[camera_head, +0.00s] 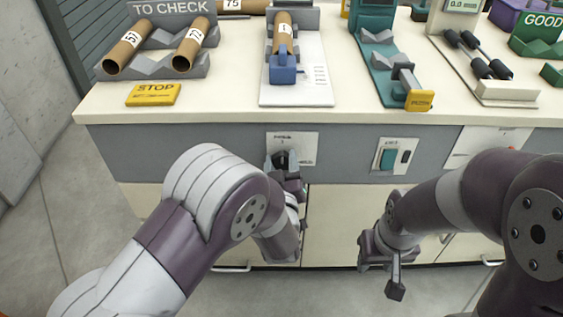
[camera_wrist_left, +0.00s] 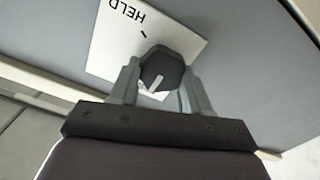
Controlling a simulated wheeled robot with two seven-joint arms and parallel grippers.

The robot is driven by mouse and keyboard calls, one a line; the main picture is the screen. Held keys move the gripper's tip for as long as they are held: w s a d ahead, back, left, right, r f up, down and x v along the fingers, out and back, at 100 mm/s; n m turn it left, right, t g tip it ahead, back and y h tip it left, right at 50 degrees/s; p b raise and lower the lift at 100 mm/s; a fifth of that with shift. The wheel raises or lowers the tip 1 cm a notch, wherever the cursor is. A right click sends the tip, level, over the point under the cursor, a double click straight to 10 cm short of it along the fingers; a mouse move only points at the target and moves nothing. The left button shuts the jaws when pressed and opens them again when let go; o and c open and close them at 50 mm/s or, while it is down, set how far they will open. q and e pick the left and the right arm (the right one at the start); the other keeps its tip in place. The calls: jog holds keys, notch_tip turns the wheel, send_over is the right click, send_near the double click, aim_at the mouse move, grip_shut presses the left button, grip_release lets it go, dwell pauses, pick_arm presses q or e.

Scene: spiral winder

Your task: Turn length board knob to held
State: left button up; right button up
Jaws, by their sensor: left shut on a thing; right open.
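The knob (camera_wrist_left: 160,71) is dark with a pale pointer line and sits on a white plate (camera_wrist_left: 112,47) on the bench's grey front panel. The word HELD and a short black mark are printed on the plate, upside down in the left wrist view. My left gripper (camera_wrist_left: 160,84) is shut on the knob, one finger on each side. In the head view my left gripper (camera_head: 283,164) partly covers the knob and plate. The pale line does not point at the black mark. My right gripper (camera_head: 380,275) is open and empty, low in front of the drawers.
A second plate with a teal switch (camera_head: 388,159) is to the right on the panel. On the bench stand a length board (camera_head: 318,75) with a blue stop, tubes in a grey rack (camera_head: 165,66), a yellow STOP block (camera_head: 153,95) and a teal fixture (camera_head: 384,70).

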pick_arm(q)
jog(key=shift+r, duration=0.1)
jog(key=m+p, duration=0.2)
jog(key=m, duration=0.1)
jog(key=shift+d+r+p, duration=0.1)
jog(key=shift+r+p, duration=0.1)
jog(key=shift+p, duration=0.15)
jog(key=m+p, duration=0.2)
jog(key=m, duration=0.1)
jog(key=shift+d+m, duration=0.1)
jog(key=shift+m, duration=0.3)
jog(key=m+p, duration=0.2)
jog(key=m, duration=0.1)
jog(key=shift+d+m+p, duration=0.1)
jog(key=shift+m+p, duration=0.2)
jog(key=shift+p, duration=0.1)
jog(key=m+p, duration=0.2)
jog(key=m, duration=0.1)
jog(key=shift+d+f+m, duration=0.1)
jog(key=shift+m, duration=0.2)
jog(key=m+p, duration=0.3)
jog(key=m, duration=0.2)
jog(key=shift+w+f, duration=0.1)
jog(key=shift+f, duration=0.05)
jog(key=shift+d+f+m+p, duration=0.15)
jog(key=shift+m+p, duration=0.65)
jog(key=shift+m, duration=1.6)
